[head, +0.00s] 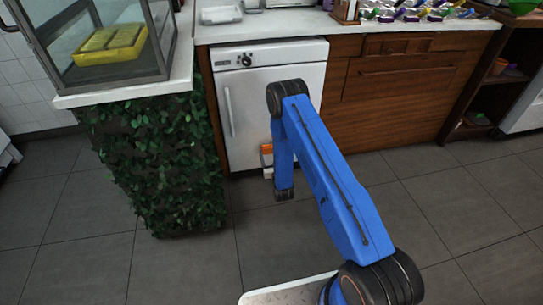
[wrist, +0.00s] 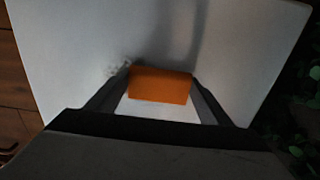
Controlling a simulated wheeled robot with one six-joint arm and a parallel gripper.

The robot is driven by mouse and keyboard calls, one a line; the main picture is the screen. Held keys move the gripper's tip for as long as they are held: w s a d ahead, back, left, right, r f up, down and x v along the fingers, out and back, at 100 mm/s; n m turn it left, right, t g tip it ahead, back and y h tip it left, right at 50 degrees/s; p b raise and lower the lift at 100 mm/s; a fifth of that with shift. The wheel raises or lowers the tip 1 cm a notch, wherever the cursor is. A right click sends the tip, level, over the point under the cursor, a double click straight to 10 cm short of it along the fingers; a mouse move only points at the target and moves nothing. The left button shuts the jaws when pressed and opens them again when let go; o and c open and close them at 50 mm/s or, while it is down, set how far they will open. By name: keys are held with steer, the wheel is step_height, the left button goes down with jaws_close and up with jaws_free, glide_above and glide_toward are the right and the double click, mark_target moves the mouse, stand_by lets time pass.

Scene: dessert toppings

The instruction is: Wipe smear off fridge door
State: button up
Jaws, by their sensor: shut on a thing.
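In the wrist view the door (wrist: 70,60) fills most of the picture. A faint grey speckled smear (wrist: 117,70) shows on it, just left of the sponge. My gripper (wrist: 160,88) is shut on an orange sponge (wrist: 160,84) and holds it at the door; I cannot tell whether it touches. In the head view the sponge (head: 267,149) shows low in front of the door, partly hidden by my blue arm.
A leafy green panel (head: 155,160) stands left of the fridge, under a glass case (head: 105,45). Wooden cabinets (head: 400,95) stand to the right. The counter top holds wrapped sweets (head: 415,12). The grey tiled floor in front is clear.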

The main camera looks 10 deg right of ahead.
steer(key=shift+w, duration=0.55)
steer(key=d, duration=0.7)
stand_by(0.9)
steer(key=d, duration=0.3)
steer(key=shift+w+d, duration=0.15)
steer(key=shift+d, duration=0.1)
steer(key=shift+a, duration=0.1)
